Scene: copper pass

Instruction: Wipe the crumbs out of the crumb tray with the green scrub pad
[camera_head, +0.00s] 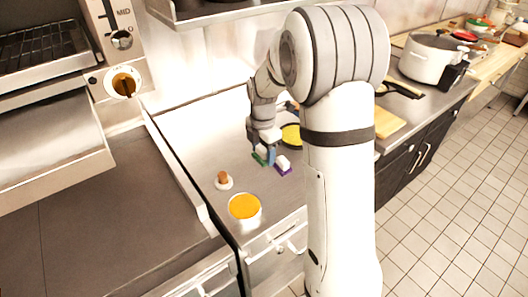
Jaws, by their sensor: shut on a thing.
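My gripper (264,152) points down over the steel counter in the middle of the picture, small and partly hidden by its own fingers and wrist. It is shut on the green scrub pad (259,158), whose green edge shows low at the fingers. I cannot tell whether the pad touches the counter. A purple pad with a white top (283,166) lies just to the right of the gripper. I cannot clearly make out the crumb tray or any crumbs.
A white pot of orange content (245,208) and a small brown-topped item (223,180) stand nearer on the counter (200,135). A dark-rimmed yellow dish (291,136) is behind the gripper. A grill unit (45,120) is at left. A large pot (430,60) stands right.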

